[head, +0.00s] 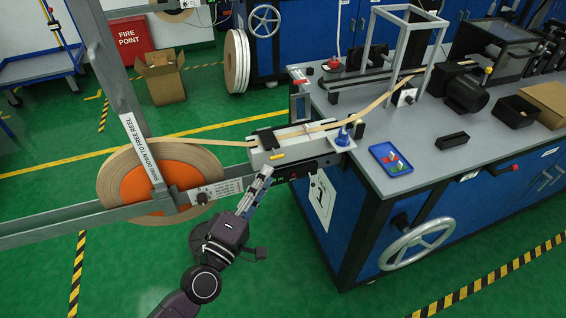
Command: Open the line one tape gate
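A pale tape runs from the reel (118,178) on the left, through a white block with a black top piece (265,138), and on to the bench machine. This block on the rail looks like the tape gate, and a small yellow tab (278,156) shows on its front face. I cannot tell whether the gate is open. My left gripper (266,174) points up at the block's lower front, just below the yellow tab. Whether it touches anything is unclear. Its fingers look close together, seen edge-on, and I see nothing held. My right gripper is out of view.
A grey bar labelled "swing down to free reel" (140,150) stands over the reel. The blue bench (440,165) at right carries a blue tray (390,159), a motor and a metal frame. A handwheel (417,243) sticks out in front. Green floor is clear below the rail.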

